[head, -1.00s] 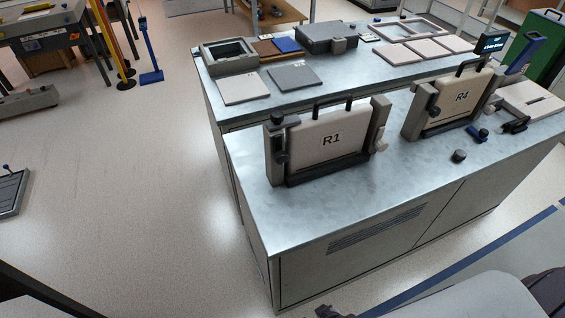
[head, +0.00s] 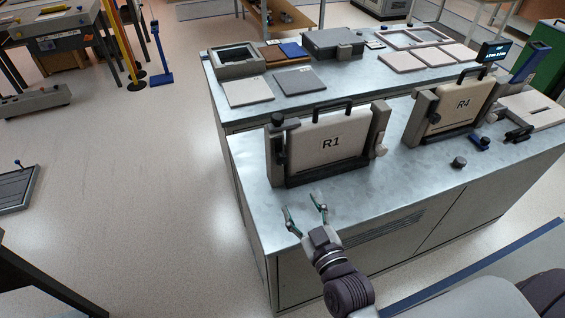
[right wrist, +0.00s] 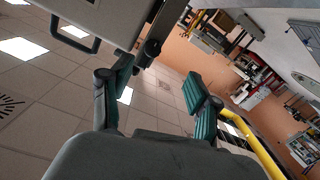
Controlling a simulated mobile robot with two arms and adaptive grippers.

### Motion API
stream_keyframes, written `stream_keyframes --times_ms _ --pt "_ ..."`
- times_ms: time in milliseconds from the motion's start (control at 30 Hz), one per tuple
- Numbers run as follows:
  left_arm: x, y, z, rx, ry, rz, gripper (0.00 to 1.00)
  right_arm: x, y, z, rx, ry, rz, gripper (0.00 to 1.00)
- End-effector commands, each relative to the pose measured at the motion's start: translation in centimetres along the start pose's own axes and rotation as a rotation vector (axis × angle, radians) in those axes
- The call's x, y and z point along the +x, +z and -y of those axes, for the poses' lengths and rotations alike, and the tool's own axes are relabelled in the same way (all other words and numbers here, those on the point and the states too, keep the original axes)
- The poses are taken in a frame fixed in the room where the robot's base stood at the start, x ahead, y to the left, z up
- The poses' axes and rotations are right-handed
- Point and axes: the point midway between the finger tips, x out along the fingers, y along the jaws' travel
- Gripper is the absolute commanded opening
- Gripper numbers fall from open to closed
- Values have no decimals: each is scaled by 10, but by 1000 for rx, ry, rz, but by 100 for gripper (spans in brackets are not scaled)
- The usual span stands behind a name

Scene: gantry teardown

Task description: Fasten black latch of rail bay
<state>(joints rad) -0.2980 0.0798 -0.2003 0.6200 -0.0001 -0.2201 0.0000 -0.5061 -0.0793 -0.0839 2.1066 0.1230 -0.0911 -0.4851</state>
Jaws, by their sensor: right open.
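Two panels stand upright in grey bays on the metal bench. R1 (head: 322,152) is nearer, and R4 (head: 456,107) is to its right. A black latch (head: 280,150) sits on R1's left post; a pale knob (head: 381,150) is on its right post. I cannot tell which bay is the rail bay, nor the latch's exact position. My right gripper (head: 301,204) is open and empty, in front of and below R1's left side. In the right wrist view the open fingers (right wrist: 160,82) show below a pale panel (right wrist: 100,15) and a dark latch part (right wrist: 149,50). My left gripper is not in view.
A black round knob (head: 459,162) and a blue-black tool (head: 479,143) lie on the bench before R4. The bench top (head: 375,195) in front of R1 is mostly clear. Flat plates, a grey case (head: 333,42) and an open box (head: 237,61) lie behind.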

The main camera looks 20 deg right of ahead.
Motion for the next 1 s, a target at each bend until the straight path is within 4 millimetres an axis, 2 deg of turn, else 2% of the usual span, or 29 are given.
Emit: stream_keyframes --times_ms 100,233,700,833,1000 --pt "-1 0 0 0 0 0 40 2 -11 -6 -9 31 -47 61" --pt "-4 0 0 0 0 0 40 15 -14 -8 -11 35 -53 61" --pt "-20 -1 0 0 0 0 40 109 -18 -10 -9 33 -50 61" --pt "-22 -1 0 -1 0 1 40 126 -18 -10 -10 32 -48 61" --pt "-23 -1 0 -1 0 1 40 136 -17 -10 -9 32 -48 61"
